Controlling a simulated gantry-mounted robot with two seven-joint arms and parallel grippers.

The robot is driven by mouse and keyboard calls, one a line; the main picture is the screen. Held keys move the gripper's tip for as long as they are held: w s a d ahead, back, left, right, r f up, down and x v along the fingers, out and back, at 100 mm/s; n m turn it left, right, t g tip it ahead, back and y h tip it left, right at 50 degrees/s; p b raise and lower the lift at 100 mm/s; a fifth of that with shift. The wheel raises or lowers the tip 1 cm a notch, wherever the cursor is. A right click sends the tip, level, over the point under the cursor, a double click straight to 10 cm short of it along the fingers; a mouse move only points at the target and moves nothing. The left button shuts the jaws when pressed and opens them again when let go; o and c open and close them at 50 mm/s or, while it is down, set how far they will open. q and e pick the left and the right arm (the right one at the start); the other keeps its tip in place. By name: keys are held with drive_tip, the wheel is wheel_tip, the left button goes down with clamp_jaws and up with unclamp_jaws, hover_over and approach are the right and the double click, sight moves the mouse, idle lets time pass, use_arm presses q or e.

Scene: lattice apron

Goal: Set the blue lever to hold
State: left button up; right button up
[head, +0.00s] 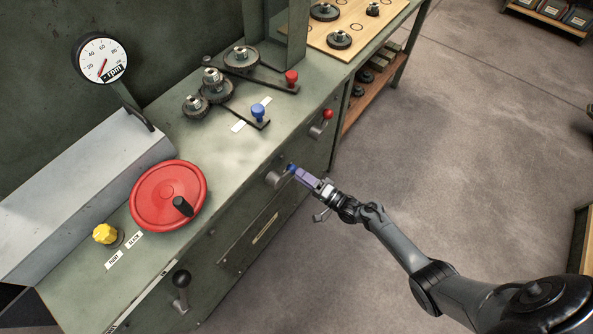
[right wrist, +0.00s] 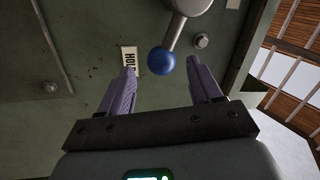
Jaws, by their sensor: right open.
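The blue lever is on the green front apron; its blue ball (head: 291,167) shows at my right gripper's fingertips, with its grey hub (head: 275,180) to the left. In the right wrist view the ball (right wrist: 161,61) hangs from a grey rod (right wrist: 173,33) at the top. My right gripper (head: 298,173) is open. In the right wrist view its purple fingers (right wrist: 160,82) stand either side of the ball's line, with gaps on both sides. A white label reading "HOL" (right wrist: 129,57) is left of the ball, its lower end partly covered by a finger. My left gripper is out of view.
A red-balled lever (head: 328,114) is on the apron further back, and a black-knobbed lever (head: 181,280) nearer. The top carries a red handwheel (head: 155,190), a yellow knob (head: 104,234), gears (head: 215,88) and another blue knob (head: 258,111). The floor (head: 450,130) at right is clear.

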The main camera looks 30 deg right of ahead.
drive_tip(key=p+v, duration=0.1)
drive_tip(key=v, duration=0.6)
drive_tip(key=shift+s+d, duration=0.15)
drive_tip(key=shift+s, duration=0.1)
